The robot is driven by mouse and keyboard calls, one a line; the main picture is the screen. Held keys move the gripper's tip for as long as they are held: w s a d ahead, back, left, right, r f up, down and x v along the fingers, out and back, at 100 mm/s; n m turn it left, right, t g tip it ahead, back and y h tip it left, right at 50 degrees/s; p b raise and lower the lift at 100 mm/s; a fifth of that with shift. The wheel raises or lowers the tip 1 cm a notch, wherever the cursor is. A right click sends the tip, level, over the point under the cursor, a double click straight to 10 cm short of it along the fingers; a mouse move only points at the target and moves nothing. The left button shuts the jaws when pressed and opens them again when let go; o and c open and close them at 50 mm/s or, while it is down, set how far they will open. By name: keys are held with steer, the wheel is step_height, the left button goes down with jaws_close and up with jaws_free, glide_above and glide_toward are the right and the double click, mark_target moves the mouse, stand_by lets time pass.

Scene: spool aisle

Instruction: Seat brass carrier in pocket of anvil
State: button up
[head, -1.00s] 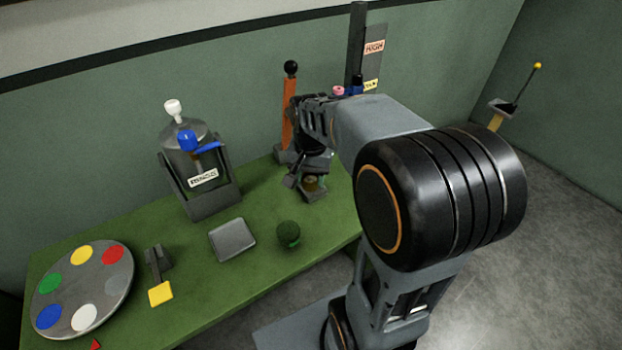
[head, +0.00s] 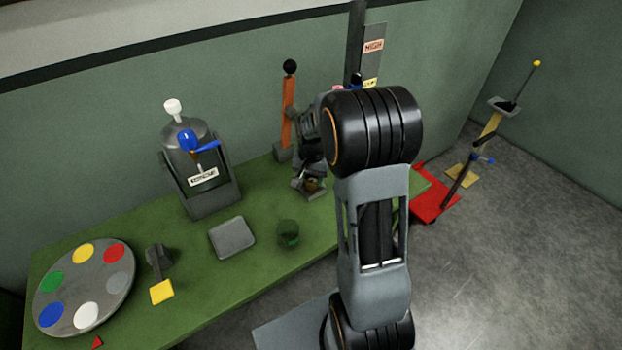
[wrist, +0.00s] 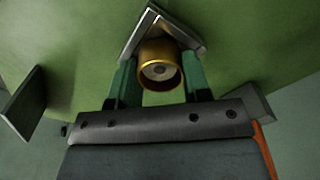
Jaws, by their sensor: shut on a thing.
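The brass carrier (wrist: 158,66) is a short hollow gold cylinder with a grey round piece inside. My gripper (wrist: 160,84) is shut on it, with a green finger on each side. It also shows small in the head view (head: 312,184), low over the bench near the wall. A grey angular metal block (wrist: 146,22), apparently the anvil, lies directly behind the carrier in the wrist view. The carrier hides most of the block's inner side, so I cannot tell whether the carrier sits in a pocket or in front of it.
On the green bench (head: 200,280) are a dark green cup (head: 289,233), a grey square pad (head: 232,238), a hopper-like machine (head: 203,180) and a colour-spotted disc (head: 84,288). An orange post (head: 288,115) stands close behind my gripper. A red base (head: 432,205) is on the floor.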

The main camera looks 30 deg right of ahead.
steer(key=shift+f, duration=0.25)
steer(key=shift+f, duration=0.15)
steer(key=o, duration=0.9)
step_height(320, 180, up, 12)
steer(key=s+a+n+t, duration=0.1)
steer(key=s+a+n, duration=0.1)
steer(key=s, duration=0.3)
steer(key=s+a+n+t, duration=0.1)
steer(key=s+a+n, duration=0.2)
steer(key=s+a, duration=0.1)
steer(key=s+a+r+n+t, duration=0.1)
steer(key=s+a+n, duration=0.1)
steer(key=s+a, duration=0.2)
steer(key=shift+s+n+t, duration=0.3)
steer(key=shift+s+n, duration=0.1)
steer(key=shift+s, duration=1.2)
